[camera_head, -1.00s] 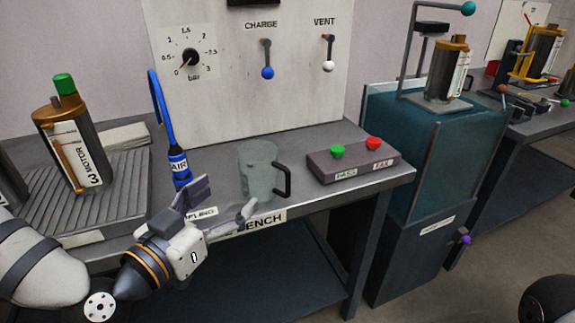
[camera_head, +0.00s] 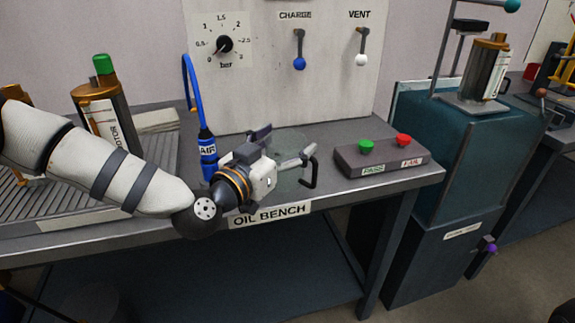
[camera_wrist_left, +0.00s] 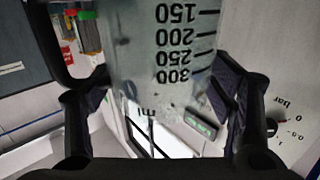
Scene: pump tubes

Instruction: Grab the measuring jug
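The measuring jug (camera_head: 290,145) is clear, with a black handle (camera_head: 312,171) on its right side, and stands on the oil bench. My left gripper (camera_head: 284,147) is at the jug from the front left and hides part of its body. In the left wrist view the jug (camera_wrist_left: 160,50) fills the middle, its printed scale upside down. The fingers lie on either side of it, spread wide; I cannot see a firm grip, and contact is unclear. My right gripper is not in view.
A blue AIR hose fitting (camera_head: 208,150) stands close to the left of my gripper. A box with green and red buttons (camera_head: 382,160) sits right of the jug. A motor cylinder (camera_head: 103,120) stands on the ribbed tray at left. The bench's front edge (camera_head: 350,192) is near.

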